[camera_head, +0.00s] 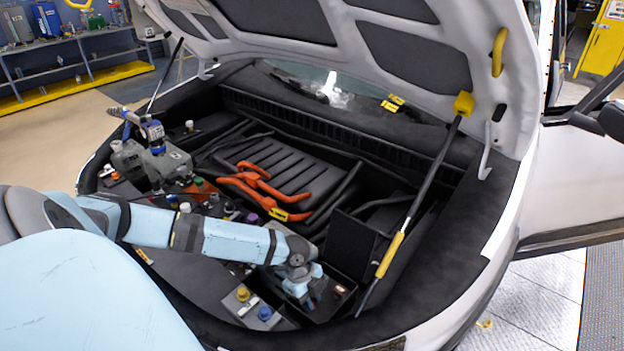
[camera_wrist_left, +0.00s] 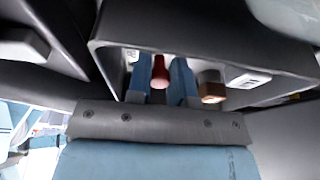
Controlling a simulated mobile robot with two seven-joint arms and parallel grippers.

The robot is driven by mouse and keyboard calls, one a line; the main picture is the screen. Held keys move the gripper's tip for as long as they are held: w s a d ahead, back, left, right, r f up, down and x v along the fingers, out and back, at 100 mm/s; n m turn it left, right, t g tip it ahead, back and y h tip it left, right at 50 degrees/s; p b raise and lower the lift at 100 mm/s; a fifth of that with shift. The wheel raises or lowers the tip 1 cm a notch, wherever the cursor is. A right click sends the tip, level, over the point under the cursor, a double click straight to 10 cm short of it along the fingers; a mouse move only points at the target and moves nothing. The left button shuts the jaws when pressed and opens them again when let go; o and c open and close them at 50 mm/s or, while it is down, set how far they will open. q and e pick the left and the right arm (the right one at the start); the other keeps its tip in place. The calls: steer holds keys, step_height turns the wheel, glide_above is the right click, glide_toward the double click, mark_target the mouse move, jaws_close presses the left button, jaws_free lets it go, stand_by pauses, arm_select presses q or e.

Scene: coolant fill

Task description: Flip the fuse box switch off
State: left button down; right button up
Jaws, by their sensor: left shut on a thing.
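The fuse box (camera_wrist_left: 225,47) is a dark grey open-topped box in the left wrist view. A red switch (camera_wrist_left: 159,72) stands up inside it. My left gripper (camera_wrist_left: 160,88) reaches into the box with its two blue fingers on either side of the red switch, shut on it. In the head view my left gripper (camera_head: 313,300) points down into the dark box at the front of the engine bay, and it hides the switch there. Whether the switch is on or off cannot be told. My right gripper is not in view.
A brown copper-coloured post (camera_wrist_left: 212,86) stands close beside the switch. A black hood strut with a yellow sleeve (camera_head: 390,255) rises right of the box. Yellow (camera_head: 243,294) and blue (camera_head: 265,313) caps sit left of it. The raised hood (camera_head: 440,85) overhangs the bay.

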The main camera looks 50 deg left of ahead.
arm_select(q)
steer(key=shift+a+f+h+b, duration=0.1)
steer(key=shift+a+h+b, duration=0.25)
steer(key=shift+h, duration=0.55)
steer(key=shift+d, duration=0.1)
steer(key=c, duration=1)
jaws_free()
steer(key=shift+a+r, duration=0.25)
steer(key=shift+r, duration=0.2)
steer(key=shift+b+v, duration=0.75)
steer(key=shift+v, duration=5.65)
